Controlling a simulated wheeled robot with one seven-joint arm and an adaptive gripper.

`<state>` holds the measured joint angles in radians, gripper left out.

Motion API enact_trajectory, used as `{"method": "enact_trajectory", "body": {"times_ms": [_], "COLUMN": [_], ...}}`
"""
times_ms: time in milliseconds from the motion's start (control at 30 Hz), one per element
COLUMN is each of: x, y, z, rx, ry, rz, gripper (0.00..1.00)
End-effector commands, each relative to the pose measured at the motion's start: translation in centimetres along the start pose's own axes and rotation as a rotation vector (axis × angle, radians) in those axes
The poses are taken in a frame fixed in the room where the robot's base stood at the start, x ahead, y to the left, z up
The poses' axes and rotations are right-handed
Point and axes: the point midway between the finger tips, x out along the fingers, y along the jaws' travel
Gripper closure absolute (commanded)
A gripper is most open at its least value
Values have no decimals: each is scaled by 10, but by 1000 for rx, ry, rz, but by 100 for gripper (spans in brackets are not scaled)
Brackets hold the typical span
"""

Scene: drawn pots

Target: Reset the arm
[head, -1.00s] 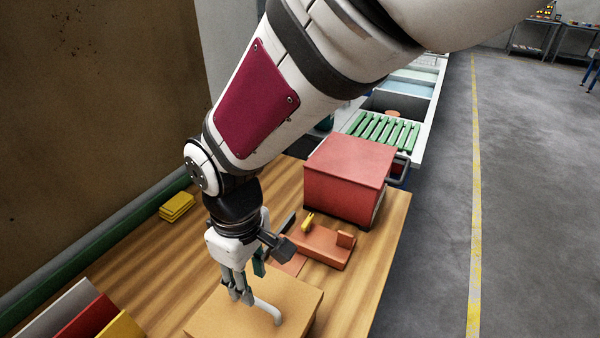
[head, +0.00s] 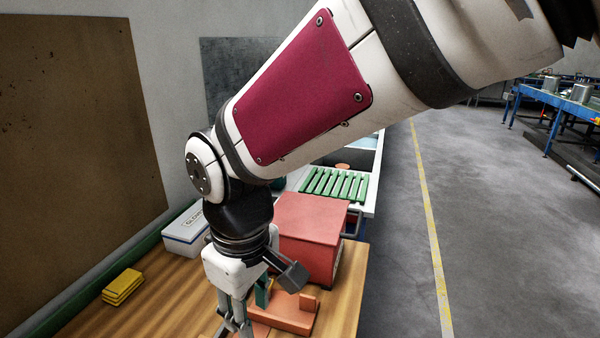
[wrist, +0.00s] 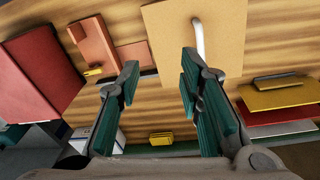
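My gripper (head: 236,322) hangs from my white arm over the wooden bench, pointing down, its fingertips near the bottom edge of the head view. In the wrist view my gripper (wrist: 160,72) shows its two green-padded fingers apart with nothing between them. A tan box (wrist: 225,30) with a pale bent handle (wrist: 199,42) lies below, beyond the right finger. The handle is outside the fingers, not gripped. The tan box is out of the head view.
A red box (head: 308,235) and an orange fixture (head: 290,312) stand close to the gripper's right. Yellow blocks (head: 123,286) and a white box (head: 186,230) lie along the back. Coloured plates (wrist: 280,98) stand at the wrist view's right. Floor (head: 400,250) right of the bench is clear.

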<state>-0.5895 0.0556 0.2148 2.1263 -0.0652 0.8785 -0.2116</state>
Motion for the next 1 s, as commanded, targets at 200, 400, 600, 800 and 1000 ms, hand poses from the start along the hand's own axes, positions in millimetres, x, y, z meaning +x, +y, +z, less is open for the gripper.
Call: {"method": "enact_trajectory", "body": {"times_ms": [200,400,600,800,1000], "x": [-48,-76,-89,-92,-92], "y": [71,102,108,104,103], "z": [76,152,216,245,249], "rx": [337,634,887,1014,1032], "ry": [102,196,290,343,350], "rz": [88,158,213,241,244], "gripper": [67,67,67,67,67]}}
